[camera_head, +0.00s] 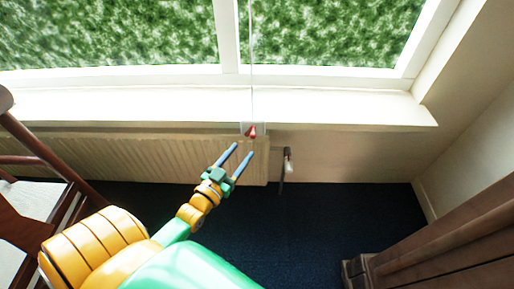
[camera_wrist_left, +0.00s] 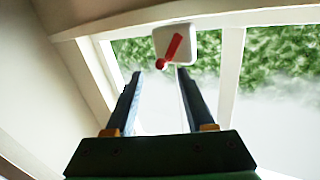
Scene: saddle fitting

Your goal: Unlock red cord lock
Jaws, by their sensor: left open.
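The red cord lock (camera_head: 251,131) is a small red lever on a white plate (camera_head: 244,126) at the front of the window sill, with a thin cord running up from it. In the left wrist view the red lever (camera_wrist_left: 172,48) sits tilted on the white plate (camera_wrist_left: 187,36), its rounded end at lower left. My left gripper (camera_head: 242,151) is open and empty, just below the lock in the head view. In the left wrist view its two fingers (camera_wrist_left: 158,77) point toward the lock, with the lever's rounded end between their tips. They look apart from it. My right gripper is not in view.
A ribbed radiator (camera_head: 130,158) runs under the sill (camera_head: 340,109), with a valve and pipe (camera_head: 287,163) at its right end. A wooden chair (camera_head: 35,150) stands at left and brown wooden furniture (camera_head: 440,250) at lower right. Dark blue floor (camera_head: 300,230) lies clear between them.

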